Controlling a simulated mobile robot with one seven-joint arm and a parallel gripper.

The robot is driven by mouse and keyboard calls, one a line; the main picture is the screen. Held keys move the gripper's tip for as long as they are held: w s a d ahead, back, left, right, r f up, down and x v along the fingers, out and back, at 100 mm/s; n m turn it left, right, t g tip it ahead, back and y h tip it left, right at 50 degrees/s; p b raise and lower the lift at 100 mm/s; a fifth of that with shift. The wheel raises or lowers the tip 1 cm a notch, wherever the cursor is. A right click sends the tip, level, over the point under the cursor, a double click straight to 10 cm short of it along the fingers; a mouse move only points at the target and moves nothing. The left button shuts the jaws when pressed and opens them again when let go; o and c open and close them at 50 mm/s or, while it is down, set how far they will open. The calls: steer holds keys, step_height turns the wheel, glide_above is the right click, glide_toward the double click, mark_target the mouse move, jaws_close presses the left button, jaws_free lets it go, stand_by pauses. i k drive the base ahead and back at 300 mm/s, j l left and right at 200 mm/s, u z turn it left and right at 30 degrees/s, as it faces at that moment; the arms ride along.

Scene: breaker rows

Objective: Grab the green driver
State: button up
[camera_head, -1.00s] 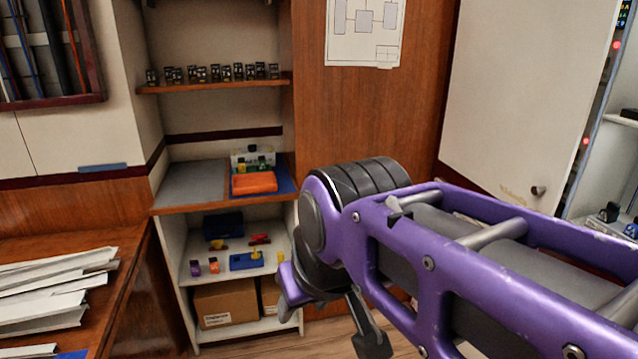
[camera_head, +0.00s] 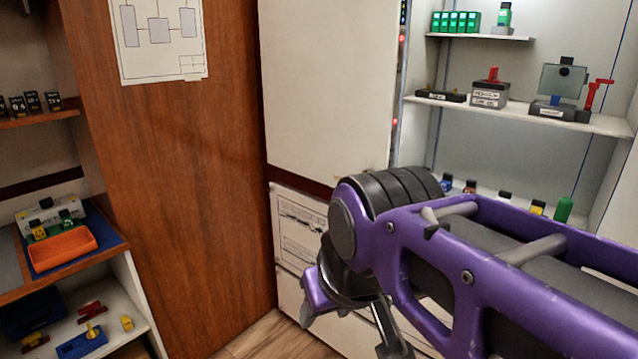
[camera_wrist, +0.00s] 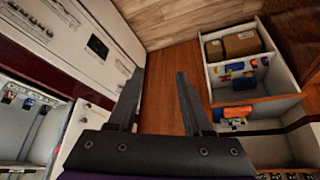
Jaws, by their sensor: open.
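A green upright cylinder (camera_head: 563,209), which may be the green driver's handle, stands at the right end of the lower shelf in the white cabinet. Its lower part and tip cannot be made out. My gripper (camera_wrist: 158,82) is open and empty in the wrist view, with bare floor and wood between its fingers. In the head view my purple arm crosses in front of the cabinet's lower part, and the gripper hangs low, left of the green cylinder and apart from it.
Several small coloured items line the same shelf (camera_head: 508,194). Above are labelled blocks (camera_head: 489,94), a grey device (camera_head: 563,82) and green modules (camera_head: 457,21). A white door panel (camera_head: 330,85) stands left of the cabinet. An orange tray (camera_head: 62,249) sits on the left shelf unit.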

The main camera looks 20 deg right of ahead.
mark_target(565, 205)
steer(key=z, duration=2.05)
steer(key=i+j, duration=0.15)
steer(key=j, duration=0.2)
steer(key=i+j, duration=0.1)
steer(key=j, duration=0.2)
steer(key=i+j, duration=0.15)
steer(key=j, duration=0.2)
steer(key=i+j, duration=0.1)
steer(key=j, duration=0.25)
steer(key=i+j+z, duration=0.15)
steer(key=j, duration=0.25)
steer(key=i+j+z, duration=0.1)
steer(key=j, duration=0.25)
